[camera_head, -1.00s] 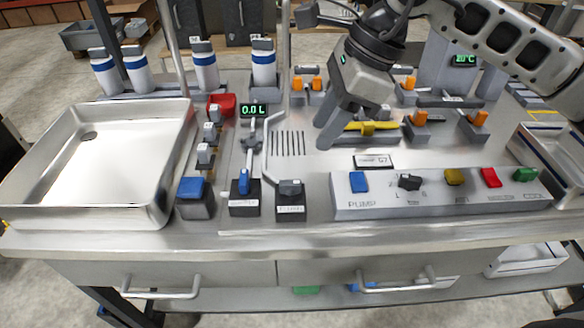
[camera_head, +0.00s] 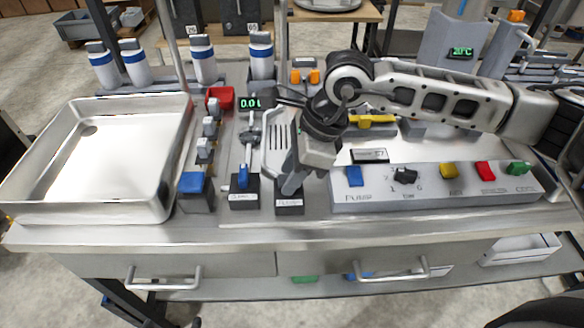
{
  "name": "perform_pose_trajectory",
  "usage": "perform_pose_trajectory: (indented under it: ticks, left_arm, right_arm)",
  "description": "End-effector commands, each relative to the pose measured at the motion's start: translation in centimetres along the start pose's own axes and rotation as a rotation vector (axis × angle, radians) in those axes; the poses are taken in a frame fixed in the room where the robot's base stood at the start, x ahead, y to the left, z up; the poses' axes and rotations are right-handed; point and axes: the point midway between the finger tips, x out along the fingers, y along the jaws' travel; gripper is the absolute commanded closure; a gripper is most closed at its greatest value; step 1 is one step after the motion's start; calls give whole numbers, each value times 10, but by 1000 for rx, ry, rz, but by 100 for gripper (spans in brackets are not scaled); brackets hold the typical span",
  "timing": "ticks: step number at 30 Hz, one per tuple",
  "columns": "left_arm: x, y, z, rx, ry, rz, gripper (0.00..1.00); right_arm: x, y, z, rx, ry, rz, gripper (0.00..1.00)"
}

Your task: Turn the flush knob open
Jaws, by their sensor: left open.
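The flush knob's dark box (camera_head: 289,208) stands near the front edge of the bench, with a small white label on its front that is too blurred to read surely. My right gripper (camera_head: 290,187) comes in from the right and points down at the top of this box. Its fingers cover the knob, so its turn position is hidden. I cannot tell whether the fingers are closed on the knob or only around or over it. My left gripper is not in view.
Left of the box stand a dark box with a blue lever (camera_head: 243,180) and a block with a blue top (camera_head: 193,183). A button panel (camera_head: 440,201) is close on the right. A steel sink (camera_head: 158,208) fills the left. A bent rail (camera_head: 268,150) is just behind.

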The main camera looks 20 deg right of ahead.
Motion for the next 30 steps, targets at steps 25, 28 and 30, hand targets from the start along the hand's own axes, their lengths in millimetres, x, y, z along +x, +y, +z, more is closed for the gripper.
perform_pose_trajectory:
  ticks: [25,28,30]
  left_arm:
    - [14,7,15,-9,8,16,21]
    - [18,8,19,-11,16,22,21]
    - [21,9,21,-11,18,25,21]
  right_arm:
    - [4,-2,-1,-209,0,85,100]
    - [5,-3,-1,-293,0,119,100]
    - [5,-3,-1,-355,0,145,100]
